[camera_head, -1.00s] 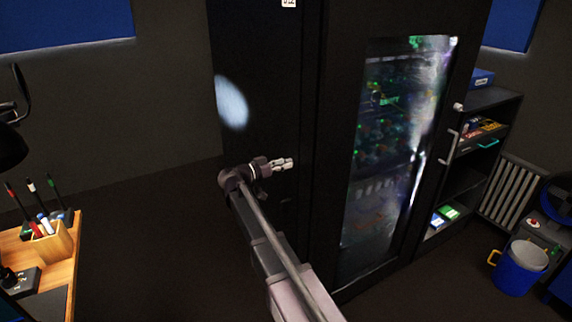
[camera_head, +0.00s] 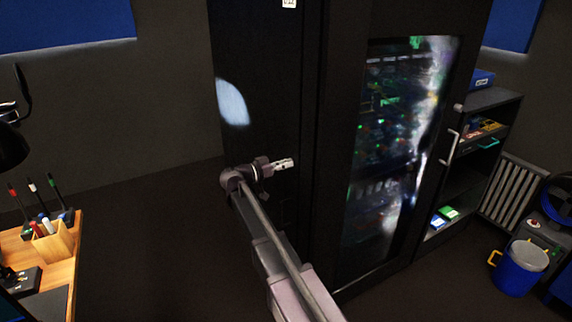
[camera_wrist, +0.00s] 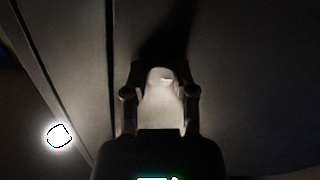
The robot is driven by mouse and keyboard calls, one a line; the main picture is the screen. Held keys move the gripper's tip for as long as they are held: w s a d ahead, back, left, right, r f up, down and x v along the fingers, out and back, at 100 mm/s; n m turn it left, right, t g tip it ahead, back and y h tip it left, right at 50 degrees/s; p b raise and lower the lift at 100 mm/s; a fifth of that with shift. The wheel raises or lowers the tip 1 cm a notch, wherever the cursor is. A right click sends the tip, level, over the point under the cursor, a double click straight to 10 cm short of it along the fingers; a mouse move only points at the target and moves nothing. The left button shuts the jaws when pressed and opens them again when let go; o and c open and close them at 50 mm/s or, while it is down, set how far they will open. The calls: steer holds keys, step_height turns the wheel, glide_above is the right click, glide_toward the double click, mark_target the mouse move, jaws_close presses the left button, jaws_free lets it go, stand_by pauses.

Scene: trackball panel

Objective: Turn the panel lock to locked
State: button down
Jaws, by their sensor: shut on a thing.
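My gripper (camera_head: 284,163) is at the dark cabinet's side panel (camera_head: 262,75), left of the glass door, in the head view. In the wrist view my gripper (camera_wrist: 160,98) is shut on a pale, rounded piece, which I take to be the panel lock (camera_wrist: 158,108). The piece lies between the two fingers, close against the dark panel surface. Its markings and exact turn angle cannot be read. In the head view the lock is hidden by the gripper.
A glass cabinet door (camera_head: 385,170) with a handle (camera_head: 449,148) is to the right. A desk (camera_head: 62,265) with a pen holder (camera_head: 55,243) is at the left. A shelf (camera_head: 490,98), a radiator (camera_head: 507,192) and a blue bucket (camera_head: 518,268) are at the far right. Open floor lies between desk and cabinet.

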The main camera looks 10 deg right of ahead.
steer(key=shift+w+n, duration=0.1)
steer(key=shift+n, duration=0.3)
steer(key=n, duration=1.7)
steer(key=shift+w+a, duration=0.1)
steer(key=shift+c, duration=2.1)
jaws_free()
